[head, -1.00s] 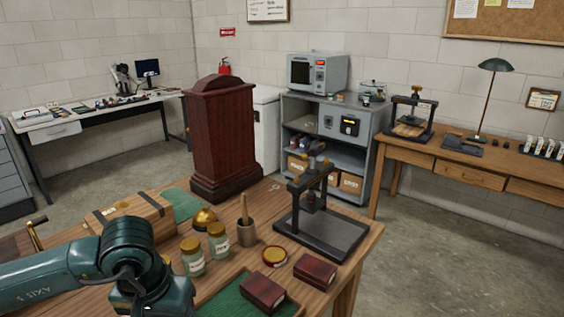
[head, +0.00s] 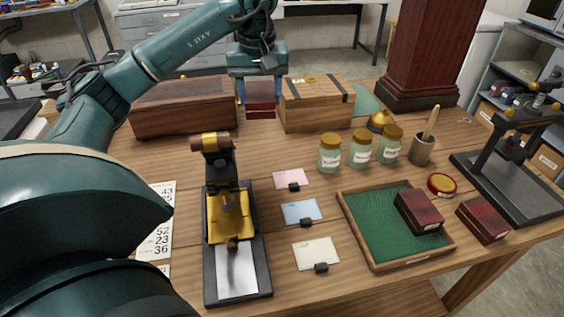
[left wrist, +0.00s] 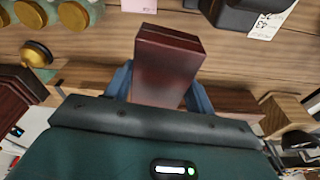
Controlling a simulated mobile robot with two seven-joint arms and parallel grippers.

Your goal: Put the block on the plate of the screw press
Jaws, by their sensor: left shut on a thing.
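My left gripper (head: 257,80) is shut on a dark red block (head: 260,108). It holds the block over the back of the table, between a brown wooden box and a lighter strapped box. In the left wrist view the block (left wrist: 165,70) sits between the blue fingers. A black press with an upright frame, a top handle and a flat dark base plate (head: 510,192) stands at the table's right end. Its visible plate is bare. A brass-and-black press (head: 230,215) with a pale plate stands at the front left. My right gripper is not in view.
A green-lined tray (head: 362,240) holds a dark red block; another (head: 483,221) lies right of it. Three jars (head: 360,150), a brass bell, a mortar with pestle (head: 423,147) and a round tin stand between my gripper and the right-hand press. Cards lie mid-table.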

